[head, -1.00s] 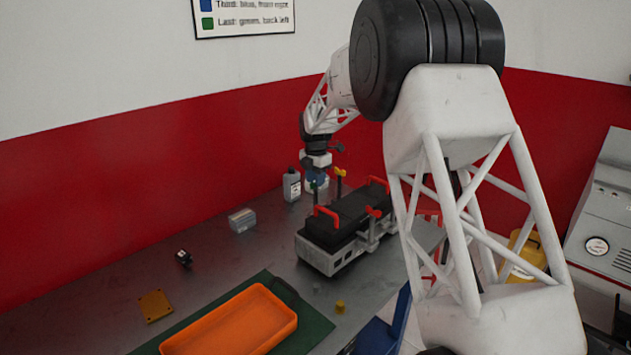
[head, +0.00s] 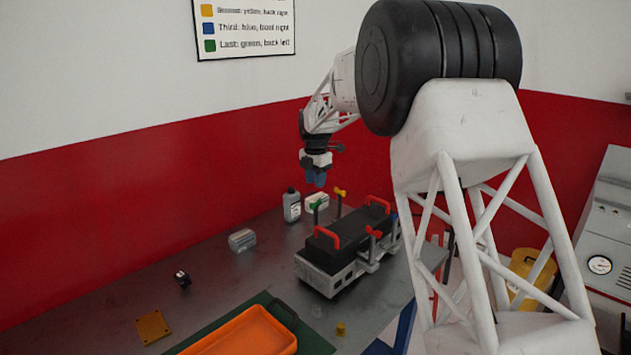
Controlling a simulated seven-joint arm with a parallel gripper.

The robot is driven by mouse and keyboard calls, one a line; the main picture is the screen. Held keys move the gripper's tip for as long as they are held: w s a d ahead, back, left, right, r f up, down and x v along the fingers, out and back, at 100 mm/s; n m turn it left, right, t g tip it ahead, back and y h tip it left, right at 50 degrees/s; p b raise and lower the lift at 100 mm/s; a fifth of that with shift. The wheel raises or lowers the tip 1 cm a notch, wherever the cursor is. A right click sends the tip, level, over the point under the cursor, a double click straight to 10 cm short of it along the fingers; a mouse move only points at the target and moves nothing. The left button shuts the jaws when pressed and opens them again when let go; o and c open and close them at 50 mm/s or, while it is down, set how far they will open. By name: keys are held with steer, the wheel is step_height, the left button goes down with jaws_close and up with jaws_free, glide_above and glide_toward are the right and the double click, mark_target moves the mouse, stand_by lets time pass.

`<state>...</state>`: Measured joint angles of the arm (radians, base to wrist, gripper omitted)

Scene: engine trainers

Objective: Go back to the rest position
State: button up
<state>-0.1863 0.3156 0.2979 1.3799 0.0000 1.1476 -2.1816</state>
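My gripper (head: 316,180) hangs from my arm above the back of the bench, pointing down. It is clear of the engine trainer (head: 335,262) and of the bottle behind it. Its blue fingertips are too small here to tell whether they are open or shut, and I see nothing clearly held. The trainer is a black block with red handles on a grey base. A green key (head: 316,205), a yellow key (head: 340,193) and a red key (head: 373,233) stand up on it.
A grey bottle (head: 291,206) and a white box (head: 317,201) stand behind the trainer. A grey block (head: 242,240), a small black part (head: 182,279), a yellow plate (head: 153,327) and an orange tray (head: 243,335) on a green mat (head: 317,343) lie on the bench. A wall sign (head: 245,28) hangs above.

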steer(key=s+d+r+m, duration=0.4)
steer(key=s, duration=0.6)
steer(key=s+d+r+m+t, duration=0.1)
steer(key=s+d+r+m, duration=0.3)
steer(key=s, duration=0.6)
steer(key=s+d+r+m, duration=0.3)
steer(key=s+d+m, duration=0.15)
steer(key=s, duration=0.45)
steer(key=s+d+f+m, duration=0.1)
steer(key=s+m, duration=0.4)
steer(key=s, duration=0.6)
steer(key=s+d+f+m+t, duration=0.1)
steer(key=s+f+m, duration=0.3)
steer(key=s, duration=0.7)
steer(key=s+d+f+m, duration=0.2)
steer(key=s+m, duration=0.4)
steer(key=s, duration=0.4)
steer(key=shift+s+d+f+t, duration=0.3)
steer(key=shift+s+d, duration=0.1)
steer(key=shift+d, duration=0.15)
steer(key=shift+w, duration=0.1)
